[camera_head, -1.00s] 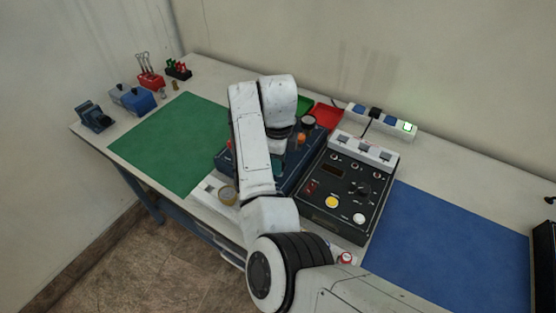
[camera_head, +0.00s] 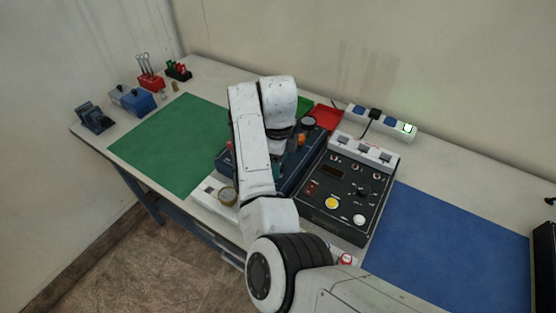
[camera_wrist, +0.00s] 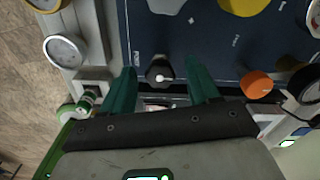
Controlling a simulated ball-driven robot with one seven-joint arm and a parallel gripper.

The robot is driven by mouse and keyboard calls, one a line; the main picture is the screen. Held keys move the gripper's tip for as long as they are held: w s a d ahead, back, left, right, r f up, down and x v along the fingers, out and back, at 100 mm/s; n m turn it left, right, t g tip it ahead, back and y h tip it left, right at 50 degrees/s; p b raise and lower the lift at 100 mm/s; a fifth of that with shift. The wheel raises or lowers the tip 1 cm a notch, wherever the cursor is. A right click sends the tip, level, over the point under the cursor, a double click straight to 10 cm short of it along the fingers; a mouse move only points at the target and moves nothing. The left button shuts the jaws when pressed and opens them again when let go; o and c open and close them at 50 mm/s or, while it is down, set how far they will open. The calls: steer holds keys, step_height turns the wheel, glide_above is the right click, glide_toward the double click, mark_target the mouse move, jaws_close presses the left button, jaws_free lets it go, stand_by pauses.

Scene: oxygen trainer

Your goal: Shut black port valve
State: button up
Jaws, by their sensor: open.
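In the wrist view, a small black valve knob (camera_wrist: 160,72) with a pale centre sits on the dark blue panel (camera_wrist: 165,35). My gripper (camera_wrist: 165,80) has two green fingers, open, one on each side of the knob. I cannot tell whether either finger touches it. In the head view, the blue panel unit (camera_head: 223,160) lies under my arm.
An orange knob (camera_wrist: 256,84) stands right of my fingers, and a yellow knob (camera_wrist: 244,5) lies beyond. A round gauge (camera_wrist: 66,51) is at left. A black control box (camera_head: 345,190) stands beside the panel unit. Green (camera_head: 165,145) and blue (camera_head: 450,245) mats are clear.

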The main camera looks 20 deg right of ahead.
step_height(320, 180, up, 11)
steer(key=b, duration=0.1)
stand_by(0.6)
steer(key=shift+f, duration=0.1)
